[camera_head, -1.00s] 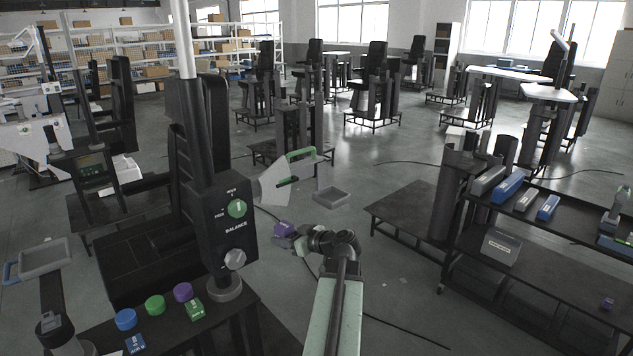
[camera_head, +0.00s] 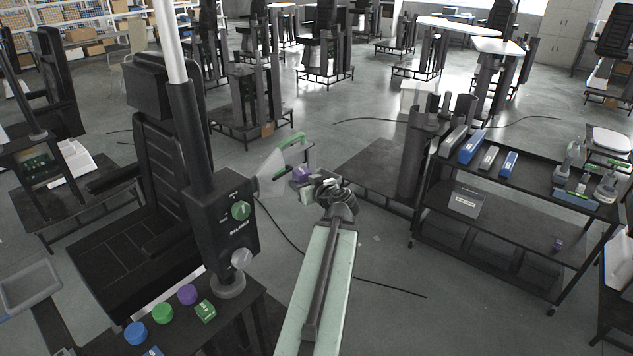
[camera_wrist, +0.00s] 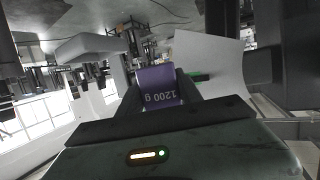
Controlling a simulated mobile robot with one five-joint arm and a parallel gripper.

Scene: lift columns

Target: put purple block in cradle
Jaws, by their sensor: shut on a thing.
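My gripper (camera_head: 307,185) is shut on the purple block (camera_head: 302,173), held in the air just right of the column marked BALANCE. In the wrist view the block (camera_wrist: 160,88) shows between the fingers with "1200 g" upside down on it. A pale panel (camera_head: 270,175) with a green handle (camera_head: 291,141) stands out from the column, close to the block; I cannot tell if they touch. In the wrist view a grey tray-like piece (camera_wrist: 85,46) shows beyond the block at upper left. I cannot tell for sure which part is the cradle.
The black column (camera_head: 222,215) with a dial stands left of my arm. Blue, green and purple round pieces (camera_head: 187,294) lie on the bench at its foot. A dark shelf cart (camera_head: 530,235) stands at right. A cable crosses the open floor.

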